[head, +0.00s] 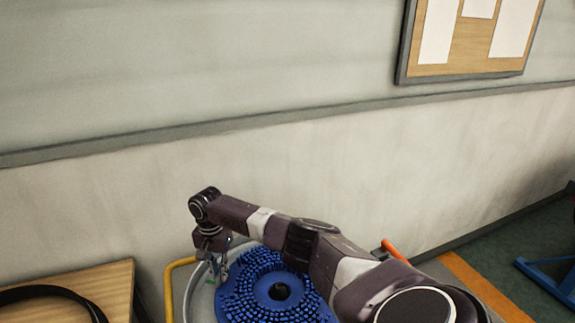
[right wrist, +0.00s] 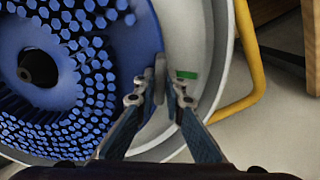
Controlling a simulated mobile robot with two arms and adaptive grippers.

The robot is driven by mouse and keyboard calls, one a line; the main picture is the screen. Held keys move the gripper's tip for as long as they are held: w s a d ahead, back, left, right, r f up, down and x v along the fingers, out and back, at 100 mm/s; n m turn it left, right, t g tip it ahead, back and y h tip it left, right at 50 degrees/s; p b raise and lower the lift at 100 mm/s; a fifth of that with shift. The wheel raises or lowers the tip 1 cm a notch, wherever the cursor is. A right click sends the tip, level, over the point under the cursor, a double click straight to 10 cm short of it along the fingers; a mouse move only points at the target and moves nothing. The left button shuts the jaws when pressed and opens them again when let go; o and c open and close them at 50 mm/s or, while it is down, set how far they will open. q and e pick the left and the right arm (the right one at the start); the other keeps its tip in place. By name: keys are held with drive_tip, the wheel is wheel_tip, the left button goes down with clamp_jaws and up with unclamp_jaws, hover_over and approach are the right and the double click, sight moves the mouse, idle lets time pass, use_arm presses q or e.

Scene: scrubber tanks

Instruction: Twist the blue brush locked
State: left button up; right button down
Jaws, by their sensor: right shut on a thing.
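The blue brush (head: 262,292) is a round disc of blue bristles with a dark centre hole, lying bristles up inside a pale round housing (head: 199,300). It also fills the left of the right wrist view (right wrist: 85,70), beside the housing's pale ring (right wrist: 205,30). My right gripper (head: 217,270) reaches down at the brush's far left edge. In the right wrist view my right gripper (right wrist: 161,92) is closed on a small upright grey tab (right wrist: 160,70) at the brush's rim. A green mark (right wrist: 187,75) sits on the ring just right of the tab. My left gripper is out of view.
A yellow bar (head: 169,290) curves up beside the housing on the left. A wooden table (head: 112,282) with a black hose (head: 45,291) stands at the left. A wall (head: 130,215) runs behind. An orange bar (head: 394,251) shows behind my right arm.

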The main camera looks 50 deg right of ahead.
drive_tip(key=shift+w+d, duration=0.15)
drive_tip(key=shift+w, duration=0.05)
drive_tip(key=c, duration=1.9)
unclamp_jaws()
drive_tip(key=shift+d+m, duration=0.1)
drive_tip(key=shift+m, duration=0.2)
drive_tip(key=shift+c, duration=0.2)
drive_tip(key=shift+f, duration=0.1)
wheel_tip(320, 180, up, 12)
